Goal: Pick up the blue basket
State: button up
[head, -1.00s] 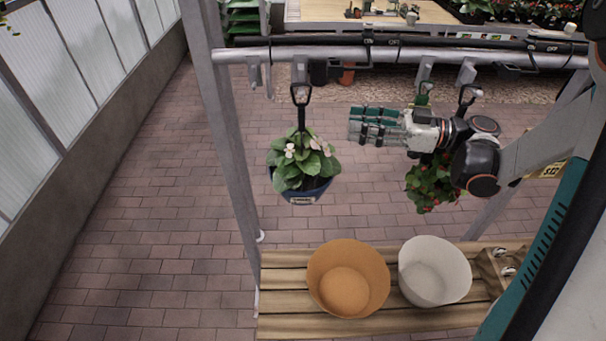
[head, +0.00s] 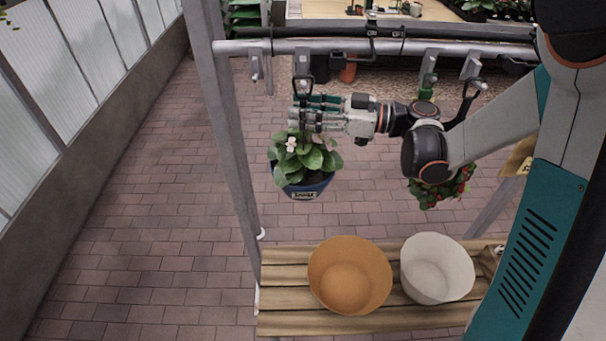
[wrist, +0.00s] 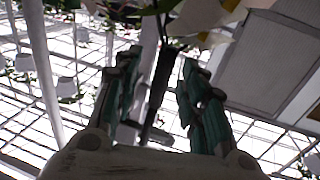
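The blue basket (head: 306,189), a blue pot with green leaves and pale pink flowers, hangs from the overhead rail by a black handle (head: 303,87). My gripper (head: 298,110) reaches in from the right, level with the handle and above the leaves. In the wrist view its two teal fingers (wrist: 163,68) are apart, with the dark handle (wrist: 158,90) between them. I cannot tell whether either finger touches it. The fingers hide part of the handle in the head view.
A second hanging plant with red flowers (head: 440,190) is under my arm. An orange pot (head: 350,277) and a white pot (head: 437,270) stand on a slatted wooden bench (head: 285,315) below. The metal rail (head: 400,47) runs just above. A frame post (head: 232,150) stands left.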

jog(key=shift+a, duration=0.15)
grip_shut()
jog(key=shift+r, duration=0.25)
